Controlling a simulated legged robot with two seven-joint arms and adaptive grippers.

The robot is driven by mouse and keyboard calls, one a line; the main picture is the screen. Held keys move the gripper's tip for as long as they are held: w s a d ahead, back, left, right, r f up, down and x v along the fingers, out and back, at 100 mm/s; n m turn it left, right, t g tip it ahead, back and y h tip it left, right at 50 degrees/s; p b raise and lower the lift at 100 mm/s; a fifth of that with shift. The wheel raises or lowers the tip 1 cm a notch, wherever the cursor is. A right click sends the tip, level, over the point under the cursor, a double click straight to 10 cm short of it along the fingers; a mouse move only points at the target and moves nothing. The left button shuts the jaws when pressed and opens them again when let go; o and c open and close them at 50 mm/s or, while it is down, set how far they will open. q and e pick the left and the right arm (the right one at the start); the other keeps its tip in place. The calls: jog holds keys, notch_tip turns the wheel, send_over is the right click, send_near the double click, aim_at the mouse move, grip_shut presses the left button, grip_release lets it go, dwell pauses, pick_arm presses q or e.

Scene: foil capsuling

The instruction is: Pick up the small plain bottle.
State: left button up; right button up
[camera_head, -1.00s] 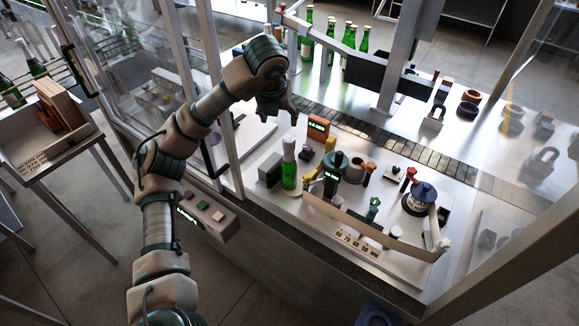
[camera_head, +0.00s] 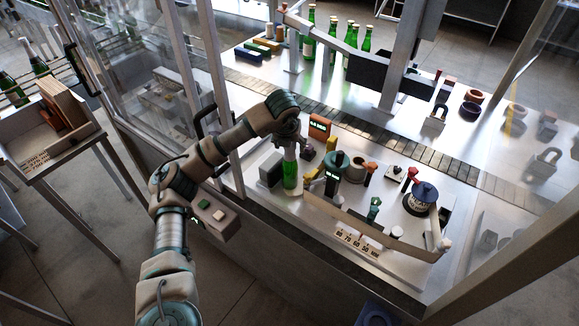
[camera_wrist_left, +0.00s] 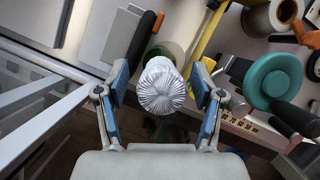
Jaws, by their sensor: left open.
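A green bottle (camera_head: 290,179) with a pale silver foil top stands upright on the near worktop, beside a grey block. My left gripper (camera_head: 291,146) is right above and around its top. In the left wrist view, the crinkled foil top (camera_wrist_left: 164,88) sits between my two blue-padded fingers (camera_wrist_left: 161,84), with a gap visible on each side. The gripper is open and holds nothing. The bottle's lower body is mostly hidden under its top in that view. My right gripper is not in view.
A teal-topped device (camera_head: 334,164) stands close to the bottle's right. A grey block (camera_head: 271,170) is at its left. A curved tan band (camera_head: 352,217) edges the front. A dark blue round pot (camera_head: 421,197) is farther right. Several green bottles (camera_head: 351,38) stand beyond the conveyor (camera_head: 375,143).

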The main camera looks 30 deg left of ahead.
pick_arm(q)
jog(key=shift+f, duration=0.15)
jog(key=shift+c, duration=0.3)
grip_shut()
